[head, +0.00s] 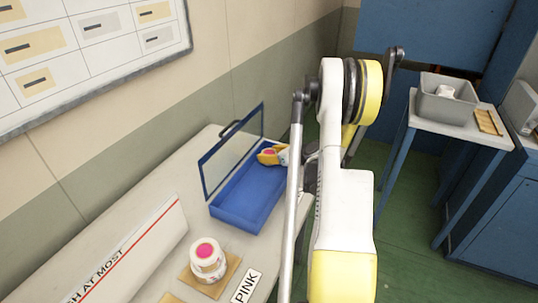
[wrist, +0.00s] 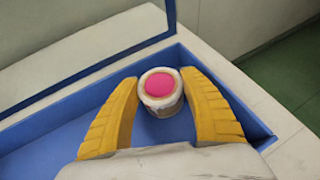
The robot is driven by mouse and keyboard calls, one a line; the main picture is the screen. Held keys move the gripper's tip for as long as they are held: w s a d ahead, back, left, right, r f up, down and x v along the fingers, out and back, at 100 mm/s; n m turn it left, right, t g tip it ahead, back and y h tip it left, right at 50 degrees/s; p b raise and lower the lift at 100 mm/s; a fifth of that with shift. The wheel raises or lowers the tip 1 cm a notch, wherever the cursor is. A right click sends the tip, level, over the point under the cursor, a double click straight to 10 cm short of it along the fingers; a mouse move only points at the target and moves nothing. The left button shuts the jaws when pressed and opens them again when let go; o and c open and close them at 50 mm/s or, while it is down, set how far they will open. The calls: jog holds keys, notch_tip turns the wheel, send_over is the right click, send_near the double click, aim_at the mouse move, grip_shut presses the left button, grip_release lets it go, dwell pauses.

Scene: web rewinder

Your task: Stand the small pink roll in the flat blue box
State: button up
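The small pink roll (wrist: 161,85), white with a pink core, is upright between the yellow fingers of my gripper (wrist: 160,84) in the wrist view. Both fingers appear to touch its sides. In the head view, my gripper (head: 272,154) is at the far end of the flat blue box (head: 238,217), with a bit of the pink core showing between the fingers. The blue box (wrist: 62,132) lies beneath the roll in the wrist view. Whether the roll's base touches the box floor cannot be told.
The box's clear lid (head: 233,150) stands open on its left side. A larger pink-cored roll (head: 207,259) stands on a tan square near a PINK label (head: 246,286). A sloped white sign (head: 130,250) is at left. A grey bin (head: 446,100) stands on a side table.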

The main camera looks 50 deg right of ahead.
jog(key=shift+o, duration=0.6)
jog(key=shift+r+p, duration=0.25)
jog(key=shift+p, duration=0.1)
jog(key=p+v, duration=0.3)
jog(key=v, duration=0.9)
